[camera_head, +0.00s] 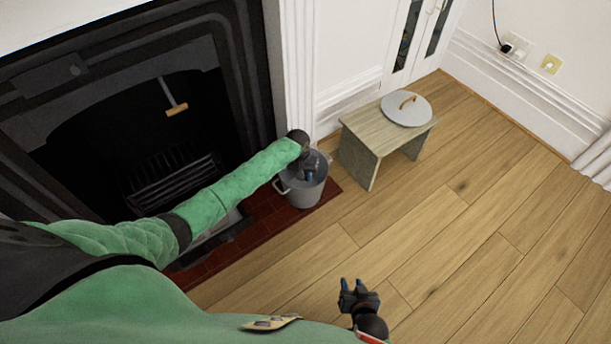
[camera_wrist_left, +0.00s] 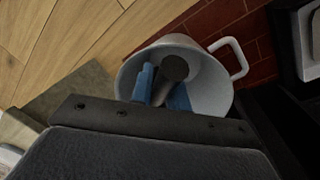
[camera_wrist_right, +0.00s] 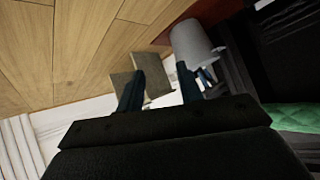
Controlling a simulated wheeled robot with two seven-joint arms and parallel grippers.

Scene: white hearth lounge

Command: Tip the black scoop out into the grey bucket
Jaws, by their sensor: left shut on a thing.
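The grey bucket (camera_head: 303,195) stands on the dark red tiled hearth beside the fireplace, with its mouth up. It also shows in the left wrist view (camera_wrist_left: 213,84) and in the right wrist view (camera_wrist_right: 190,42). My left gripper (camera_head: 312,172) points down into the bucket's mouth. In the left wrist view its blue fingers are shut on a dark, round-ended piece (camera_wrist_left: 174,68), which looks like part of the black scoop. The rest of the scoop is hidden by the gripper and the bucket. My right gripper (camera_head: 357,290) is open and empty above the floor, well away from the bucket.
A small wooden stool (camera_head: 362,150) stands right of the bucket, with a grey lid (camera_head: 406,109) with a curved handle on it. The black fireplace (camera_head: 80,100) holds a grate (camera_head: 172,180); a wooden-headed tool (camera_head: 176,109) hangs there. The wooden floor (camera_head: 480,240) at right is clear.

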